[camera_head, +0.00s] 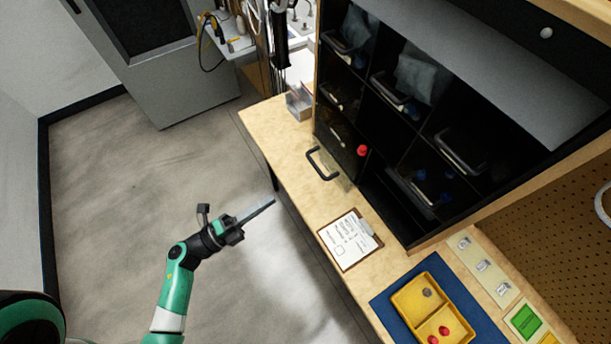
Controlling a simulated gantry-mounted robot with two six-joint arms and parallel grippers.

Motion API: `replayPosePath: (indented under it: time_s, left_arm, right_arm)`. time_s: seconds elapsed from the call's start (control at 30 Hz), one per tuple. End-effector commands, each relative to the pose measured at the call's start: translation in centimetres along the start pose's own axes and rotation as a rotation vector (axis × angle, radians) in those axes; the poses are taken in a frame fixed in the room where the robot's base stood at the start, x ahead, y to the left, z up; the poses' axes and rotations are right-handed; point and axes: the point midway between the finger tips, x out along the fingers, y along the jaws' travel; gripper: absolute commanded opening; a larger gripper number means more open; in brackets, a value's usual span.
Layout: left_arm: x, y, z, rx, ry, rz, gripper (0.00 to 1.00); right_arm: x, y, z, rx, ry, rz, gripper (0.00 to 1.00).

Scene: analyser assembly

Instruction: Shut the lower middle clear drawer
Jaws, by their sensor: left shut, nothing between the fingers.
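The lower middle clear drawer (345,180) is pulled out of the dark cabinet (408,232) over the wooden worktop, with its black handle (321,163) at the front. A red item (362,151) shows at the drawer's opening. My left gripper (268,203) is shut and empty. In the picture it is over the floor, left of and below the handle, apart from the drawer. My right gripper is not in view.
A clipboard (348,238) lies on the worktop (285,135) in front of the cabinet. A yellow tray (418,298) with red items rests on a blue mat (385,303). Other drawers with dark handles are in the cabinet. The floor around my left arm is clear.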

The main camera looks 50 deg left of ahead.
Motion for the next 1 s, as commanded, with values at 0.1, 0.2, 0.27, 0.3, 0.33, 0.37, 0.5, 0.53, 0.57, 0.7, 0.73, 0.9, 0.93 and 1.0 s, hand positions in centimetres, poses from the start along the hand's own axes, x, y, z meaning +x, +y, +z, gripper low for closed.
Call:
replayPosePath:
  time_s: [0.1, 0.2, 0.27, 0.3, 0.33, 0.37, 0.5, 0.53, 0.57, 0.7, 0.73, 0.9, 0.93, 1.0]
  left_arm:
    - [2.5, -0.1, -0.2, 0.000, 0.011, -0.003, 0.00]
    - [4.7, -0.1, -0.2, 0.001, 0.010, -0.002, 0.00]
    - [6.0, -0.1, -0.3, 0.001, 0.009, -0.003, 0.00]
    - [6.9, -0.1, -0.2, 0.001, 0.008, -0.004, 0.00]
    - [7.5, -0.1, -0.2, 0.001, 0.008, -0.004, 0.00]
    - [8.1, -0.1, -0.2, 0.000, 0.008, -0.004, 0.00]
    - [10.4, -0.1, -0.1, 0.000, 0.004, -0.003, 0.00]
    - [10.8, 0.0, -0.1, 0.000, 0.004, -0.002, 0.00]
    - [11.1, 0.0, -0.1, 0.000, 0.003, -0.002, 0.00]
    - [11.8, -0.1, -0.1, 0.001, 0.002, -0.002, 0.00]
    - [11.9, 0.0, -0.1, 0.001, 0.002, -0.002, 0.00]
    - [11.9, 0.0, -0.1, 0.000, 0.001, -0.001, 0.00]
    - [11.9, 0.0, 0.0, 0.000, 0.001, -0.001, 0.00]
    - [11.9, 0.0, 0.0, 0.000, 0.001, -0.001, 0.00]
  right_arm:
    - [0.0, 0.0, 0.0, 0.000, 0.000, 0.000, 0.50]
    - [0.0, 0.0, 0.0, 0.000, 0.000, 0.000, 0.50]
    - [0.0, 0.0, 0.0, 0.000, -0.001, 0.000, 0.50]
    - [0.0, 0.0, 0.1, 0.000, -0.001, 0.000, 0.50]
    - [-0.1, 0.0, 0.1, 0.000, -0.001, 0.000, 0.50]
    - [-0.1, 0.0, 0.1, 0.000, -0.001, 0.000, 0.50]
    - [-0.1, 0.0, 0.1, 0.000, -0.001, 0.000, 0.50]
    - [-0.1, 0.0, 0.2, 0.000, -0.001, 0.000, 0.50]
    - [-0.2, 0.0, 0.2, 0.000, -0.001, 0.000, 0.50]
    - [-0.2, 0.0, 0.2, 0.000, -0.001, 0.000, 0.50]
    - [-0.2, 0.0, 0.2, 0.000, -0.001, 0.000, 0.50]
    - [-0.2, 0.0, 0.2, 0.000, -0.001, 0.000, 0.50]
    - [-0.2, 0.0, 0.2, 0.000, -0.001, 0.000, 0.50]
    - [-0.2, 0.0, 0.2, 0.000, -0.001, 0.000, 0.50]
